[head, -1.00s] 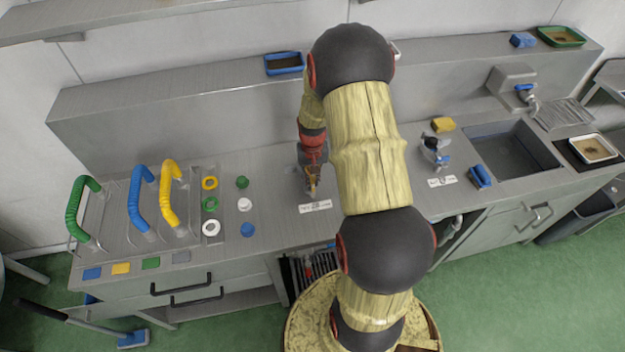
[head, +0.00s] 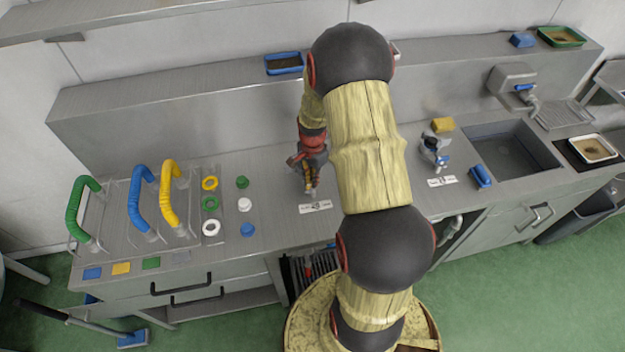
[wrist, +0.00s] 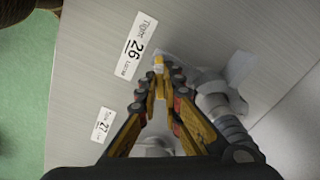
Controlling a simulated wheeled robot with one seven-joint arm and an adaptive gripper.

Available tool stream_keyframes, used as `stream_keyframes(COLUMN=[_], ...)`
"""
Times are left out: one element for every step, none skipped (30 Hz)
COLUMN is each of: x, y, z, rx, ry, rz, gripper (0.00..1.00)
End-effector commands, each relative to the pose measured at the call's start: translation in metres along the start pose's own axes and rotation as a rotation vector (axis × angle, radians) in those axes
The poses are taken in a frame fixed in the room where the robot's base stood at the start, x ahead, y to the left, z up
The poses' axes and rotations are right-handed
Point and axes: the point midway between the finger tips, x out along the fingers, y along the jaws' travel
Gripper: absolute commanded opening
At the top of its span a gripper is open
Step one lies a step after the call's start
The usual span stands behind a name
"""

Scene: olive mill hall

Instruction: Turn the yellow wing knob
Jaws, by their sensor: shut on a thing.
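The yellow wing knob (wrist: 158,61) shows as a small yellow piece at my fingertips in the wrist view; most of it is hidden by the fingers. My gripper (wrist: 160,82) is shut on it, with both fingers closing around its sides. A grey fitting (wrist: 216,98) lies just right of the fingers. A white label (wrist: 135,46) reading "Tight 26 Loose" is beside the knob. In the head view my gripper (head: 311,188) points down at the counter behind this label (head: 316,207); the knob is hard to make out there.
A second label (wrist: 102,125) shows in the wrist view.

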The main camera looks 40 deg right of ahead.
Motion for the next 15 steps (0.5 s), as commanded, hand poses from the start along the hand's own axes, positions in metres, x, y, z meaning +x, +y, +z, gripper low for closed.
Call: stream_keyframes(x=[-0.0008, -0.0008, -0.0009, -0.0008, -0.0009, -0.0009, -0.0009, -0.0009, -0.0009, -0.0009, -0.0009, -0.0009, -0.0009, -0.0009, -0.0009], y=[-0.001, -0.001, -0.001, -0.001, -0.001, -0.001, -0.001, -0.001, -0.001, -0.001, -0.001, -0.001, -0.001, -0.001, -0.0011], z=[-0.0006, -0.0006, -0.0006, -0.0006, -0.0006, -0.0006, -0.0006, -0.0006, -0.0006, -0.0006, -0.0006, -0.0006, -0.0006, -0.0006, -0.0006], rx=[0.042, 0.07, 0.107, 0.134, 0.161, 0.195, 0.22, 0.244, 0.276, 0.298, 0.32, 0.348, 0.366, 0.385, 0.408], ry=[0.001, 0.001, 0.001, 0.001, 0.001, 0.001, 0.001, 0.001, 0.001, 0.001, 0.001, 0.001, 0.001, 0.001, 0.001], rz=[-0.002, -0.002, -0.002, -0.002, -0.002, -0.002, -0.003, -0.003, -0.003, -0.003, -0.003, -0.003, -0.003, -0.003, -0.003], gripper=[0.0, 0.0, 0.0, 0.0, 0.0, 0.0, 0.0, 0.0, 0.0, 0.0, 0.0, 0.0, 0.0, 0.0, 0.0])
